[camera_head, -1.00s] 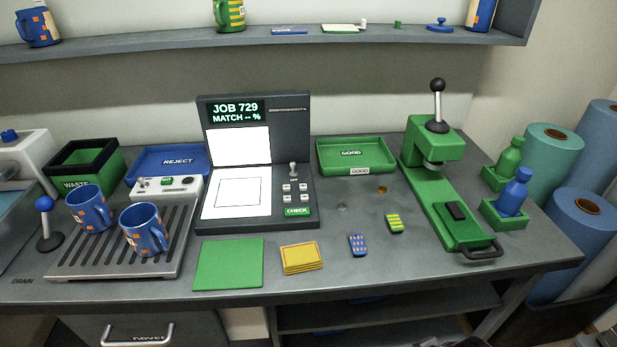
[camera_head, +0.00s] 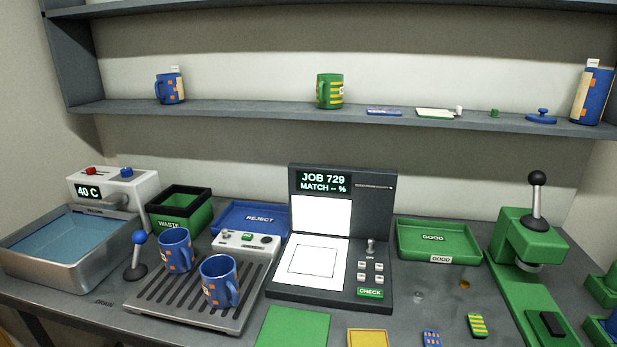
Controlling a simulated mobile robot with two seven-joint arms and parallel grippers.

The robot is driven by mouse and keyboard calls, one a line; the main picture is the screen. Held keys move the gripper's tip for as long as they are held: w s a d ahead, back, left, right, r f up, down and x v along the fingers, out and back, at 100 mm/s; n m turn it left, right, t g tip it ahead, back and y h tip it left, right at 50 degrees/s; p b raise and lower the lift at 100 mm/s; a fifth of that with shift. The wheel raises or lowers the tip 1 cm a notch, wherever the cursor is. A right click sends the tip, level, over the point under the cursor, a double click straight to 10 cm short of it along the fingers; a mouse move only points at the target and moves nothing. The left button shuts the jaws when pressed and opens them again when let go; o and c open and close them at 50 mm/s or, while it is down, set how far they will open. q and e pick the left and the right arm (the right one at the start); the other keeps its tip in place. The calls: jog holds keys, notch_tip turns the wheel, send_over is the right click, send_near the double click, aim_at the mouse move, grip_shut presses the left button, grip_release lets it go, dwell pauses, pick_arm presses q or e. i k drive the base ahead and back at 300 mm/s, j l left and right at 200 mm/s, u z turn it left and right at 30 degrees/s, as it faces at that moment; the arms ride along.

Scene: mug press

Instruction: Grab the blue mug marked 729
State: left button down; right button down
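Two blue mugs with orange patches stand upright on the slatted drain rack at the left of the bench: a rear mug (camera_head: 174,250) and a front mug (camera_head: 219,281). A third blue mug (camera_head: 170,88) with orange patches and a white tag stands on the wall shelf. No number can be read on any of them at this size. The checking station's screen (camera_head: 323,182) reads JOB 729 and MATCH -- %. Neither of my grippers shows in the head view.
A green and yellow mug (camera_head: 329,91) stands on the shelf (camera_head: 250,109). A water basin (camera_head: 70,245), waste bin (camera_head: 180,211), blue reject tray (camera_head: 250,218), green good tray (camera_head: 438,240) and green press (camera_head: 528,245) crowd the bench. A lever (camera_head: 137,257) stands left of the rack.

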aim_at(180, 254)
jog(key=j+z, duration=0.35)
jog(key=j, duration=1.55)
jog(key=i, duration=0.05)
